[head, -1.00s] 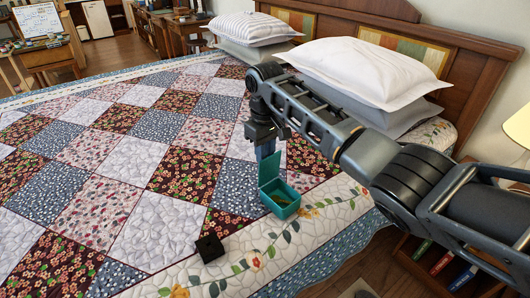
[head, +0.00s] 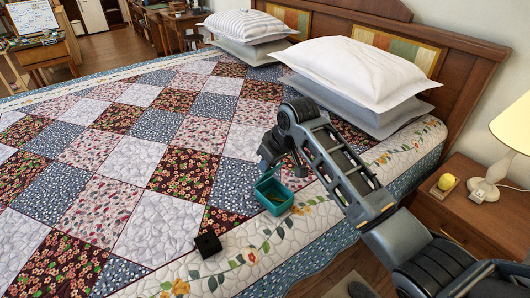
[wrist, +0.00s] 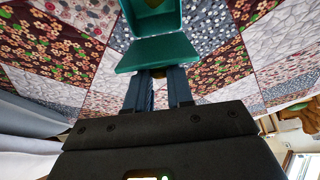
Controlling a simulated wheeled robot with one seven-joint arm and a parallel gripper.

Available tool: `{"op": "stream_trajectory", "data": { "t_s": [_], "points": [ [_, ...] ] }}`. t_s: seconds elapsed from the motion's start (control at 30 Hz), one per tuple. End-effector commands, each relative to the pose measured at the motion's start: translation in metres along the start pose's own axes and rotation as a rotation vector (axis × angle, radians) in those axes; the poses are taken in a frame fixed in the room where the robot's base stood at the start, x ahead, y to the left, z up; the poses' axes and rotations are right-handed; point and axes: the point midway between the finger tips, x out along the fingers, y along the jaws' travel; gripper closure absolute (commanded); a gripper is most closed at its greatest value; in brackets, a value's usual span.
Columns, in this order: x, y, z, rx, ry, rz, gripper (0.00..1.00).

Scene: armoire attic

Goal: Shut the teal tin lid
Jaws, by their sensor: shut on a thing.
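The teal tin (head: 275,200) sits on the patchwork quilt near the bed's front edge, with its lid open. In the wrist view the lid (wrist: 158,52) is the nearer flat teal panel, and the tin's body (wrist: 152,20) with its opening lies beyond it at the top. My gripper (wrist: 159,73) is shut on the lid's near edge. In the head view my gripper (head: 264,168) is at the tin's back side, and the arm reaches in from the right. The fingertips are partly hidden there. What lies inside the tin is too small to make out.
A small black block (head: 208,245) lies on the quilt left of the tin. A nightstand (head: 465,210) with a lamp and a yellow fruit stands at the right.

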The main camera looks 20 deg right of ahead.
Motion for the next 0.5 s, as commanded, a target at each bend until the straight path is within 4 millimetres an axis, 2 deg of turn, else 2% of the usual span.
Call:
{"op": "stream_trajectory", "data": {
  "t_s": [0.1,0.5],
  "points": [
    [0.002,-0.001,0.015,0.006,0.112,-0.004,1.00],
    [0.012,0.000,0.051,0.002,0.470,0.001,1.00]
  ]
}}
